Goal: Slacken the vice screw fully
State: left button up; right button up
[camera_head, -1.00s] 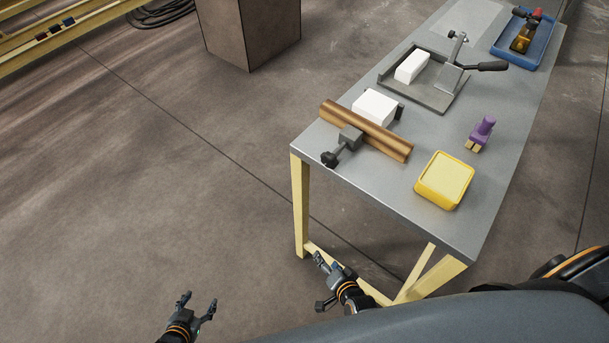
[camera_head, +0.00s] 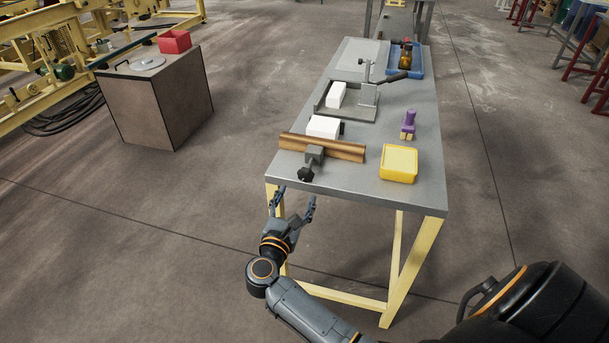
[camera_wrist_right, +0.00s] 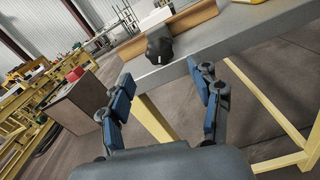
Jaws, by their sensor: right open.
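The vice sits at the near left of the grey workbench, with a long brown wooden jaw (camera_head: 325,148) and a grey block (camera_head: 315,155) in front of it. The knob also shows in the right wrist view (camera_wrist_right: 158,46). My right gripper (camera_head: 293,202) is open and empty, in front of and below the knob, its fingers pointing towards the bench. In the right wrist view the knob lies beyond the open fingertips (camera_wrist_right: 160,76), apart from them. My left gripper is out of view.
A white block (camera_head: 323,126) lies behind the wooden jaw. A yellow box (camera_head: 399,162) and a purple-handled tool (camera_head: 408,121) stand to the right on the bench (camera_head: 350,180). Further back are a lever fixture (camera_head: 350,105) and a blue tray (camera_head: 416,64). Open floor lies left of the bench.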

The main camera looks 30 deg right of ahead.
aim_at(304, 176)
jog(key=p+x, duration=0.1)
jog(key=x, duration=0.8)
jog(key=shift+w+d, duration=0.25)
jog(key=shift+w, duration=0.05)
jog(key=shift+c, duration=0.2)
jog(key=c, duration=1.2)
jog(key=shift+o, duration=0.2)
jog(key=shift+a+f+n+b, duration=0.15)
jog(key=shift+n+b, duration=0.15)
jog(key=shift+b, duration=0.45)
jog(key=shift+n+b, duration=0.3)
jog(key=shift+n, duration=0.5)
jog(key=shift+r+n+p, duration=0.35)
jog(key=shift+n+p, duration=0.1)
jog(key=shift+n, duration=0.15)
jog(key=shift+f+n, duration=0.1)
jog(key=shift+n, duration=0.6)
